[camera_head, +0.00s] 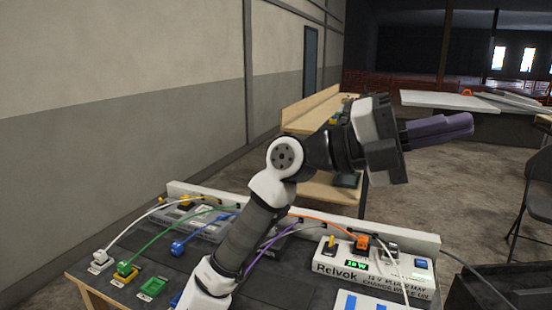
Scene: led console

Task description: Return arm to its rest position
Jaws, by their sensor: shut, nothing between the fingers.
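My gripper (468,125) is shut and empty, with its dark purple-grey fingers together, pointing to the right. It is held in the air above and beyond the right back part of the console table (265,290). My white and dark arm rises from the front of the picture across the middle of the table and bends to the right at the elbow. The gripper touches nothing that I can see. Part of the console behind the arm is hidden.
White, green, blue, purple and orange cables run over the console. A white Relvok box (330,267) with a lit green display stands at the right. A wooden bench (312,112) is behind, a black chair (538,195) at the far right. A wall closes the left.

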